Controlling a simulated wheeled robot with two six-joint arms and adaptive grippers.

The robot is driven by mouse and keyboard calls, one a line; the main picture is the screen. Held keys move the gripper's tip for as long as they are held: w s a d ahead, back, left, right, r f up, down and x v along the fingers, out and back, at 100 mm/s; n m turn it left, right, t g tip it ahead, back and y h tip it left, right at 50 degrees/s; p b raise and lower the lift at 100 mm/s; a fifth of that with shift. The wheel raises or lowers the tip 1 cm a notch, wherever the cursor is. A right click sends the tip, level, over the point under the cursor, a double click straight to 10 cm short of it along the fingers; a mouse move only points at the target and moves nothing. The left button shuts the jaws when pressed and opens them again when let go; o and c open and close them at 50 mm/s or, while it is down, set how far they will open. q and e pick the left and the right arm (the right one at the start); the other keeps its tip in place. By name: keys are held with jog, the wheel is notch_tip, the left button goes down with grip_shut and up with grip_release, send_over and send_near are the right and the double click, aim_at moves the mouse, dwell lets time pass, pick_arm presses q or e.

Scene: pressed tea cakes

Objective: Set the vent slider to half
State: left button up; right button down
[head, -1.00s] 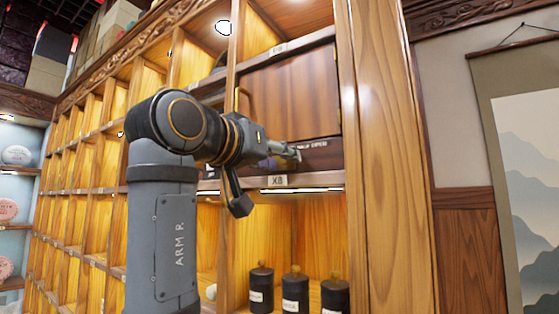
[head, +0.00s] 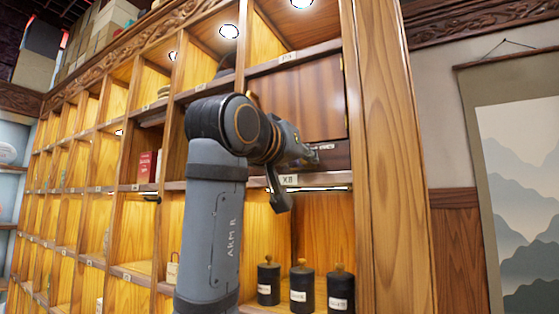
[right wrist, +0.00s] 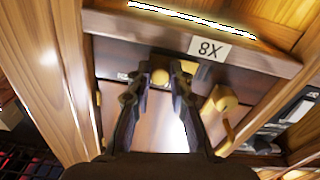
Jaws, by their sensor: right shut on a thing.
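The vent slider's knob seems to be the small round yellow knob (right wrist: 160,76) in the right wrist view, on a dark strip (head: 336,157) under the brown cabinet door. My right gripper (right wrist: 160,92) has one finger on each side of this knob and is shut on it. In the head view my right gripper (head: 312,154) reaches the dark strip just above the X8 label (head: 289,180). The knob and most of the slider's track are hidden there behind the gripper. The slider's scale cannot be read. My left gripper is not in view.
The brown door (head: 302,98) is closed above the strip. A wooden handle (right wrist: 220,98) stands close beside my right fingers in the wrist view. Several dark jars, one a black jar (head: 268,283), stand on the shelf below. A wooden post (head: 380,160) borders the right side.

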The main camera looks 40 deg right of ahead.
aim_at(311, 117)
jog(key=shift+s+d, duration=0.15)
jog(key=shift+s, duration=0.15)
jog(key=c, duration=1.3)
grip_release()
jog(key=shift+o, duration=0.5)
jog(key=shift+w, duration=0.15)
notch_tip(311, 117, up, 10)
jog(key=shift+f, duration=0.1)
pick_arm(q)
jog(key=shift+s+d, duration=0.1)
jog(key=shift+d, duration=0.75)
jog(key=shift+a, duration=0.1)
